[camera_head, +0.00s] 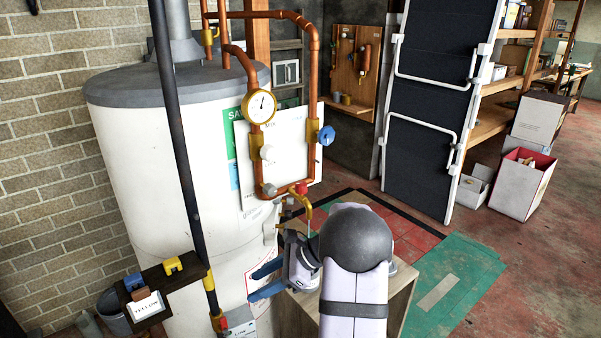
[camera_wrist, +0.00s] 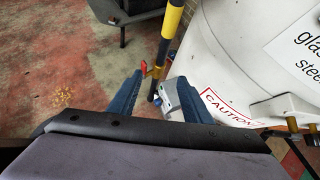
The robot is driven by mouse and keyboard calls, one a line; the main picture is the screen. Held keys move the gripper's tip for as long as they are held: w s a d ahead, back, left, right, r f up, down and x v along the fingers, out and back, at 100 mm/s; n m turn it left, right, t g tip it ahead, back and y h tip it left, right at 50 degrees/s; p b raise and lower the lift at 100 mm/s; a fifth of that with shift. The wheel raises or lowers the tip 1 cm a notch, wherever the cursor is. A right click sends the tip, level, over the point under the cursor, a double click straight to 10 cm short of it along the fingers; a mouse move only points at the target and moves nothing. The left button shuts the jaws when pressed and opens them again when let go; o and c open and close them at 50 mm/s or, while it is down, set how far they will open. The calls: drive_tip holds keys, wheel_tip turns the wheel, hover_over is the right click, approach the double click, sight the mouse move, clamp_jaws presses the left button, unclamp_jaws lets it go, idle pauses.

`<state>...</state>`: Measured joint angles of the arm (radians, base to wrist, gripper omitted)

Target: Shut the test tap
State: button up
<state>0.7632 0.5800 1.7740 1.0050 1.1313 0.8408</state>
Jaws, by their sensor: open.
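No readable label marks the test tap, so I cannot tell which tap it is. On the copper pipework by the white tank are a blue round knob (camera_head: 326,136), a pale knob (camera_head: 267,153), a grey knob (camera_head: 269,190) and a red knob (camera_head: 302,188) above a curved brass spout (camera_head: 308,210). My gripper (camera_head: 254,285) is open and empty, low in front of the tank and below these knobs, its blue fingers pointing left. In the wrist view, a small red part (camera_wrist: 145,68) and a grey box (camera_wrist: 172,93) show beyond and between the fingers (camera_wrist: 160,88).
The white tank (camera_head: 155,160) bears a pressure gauge (camera_head: 260,106) on its pipework. A dark post with a yellow band (camera_head: 209,283) stands before it, with a small shelf (camera_head: 160,284) at left. A wooden cabinet (camera_head: 398,300) is beside my arm.

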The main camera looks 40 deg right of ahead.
drive_tip(key=w+d+r+m+t+p, duration=0.2)
drive_tip(key=d+r+m+t, duration=0.3)
drive_tip(key=d, duration=0.6)
drive_tip(key=m+t+h+p, duration=0.2)
drive_tip(key=t+p, duration=0.1)
drive_tip(key=t, duration=0.3)
approach(306, 190)
drive_tip(key=x, duration=0.4)
drive_tip(key=shift+p+x, duration=0.9)
drive_tip(key=shift+x, duration=3)
drive_tip(key=c, duration=1.1)
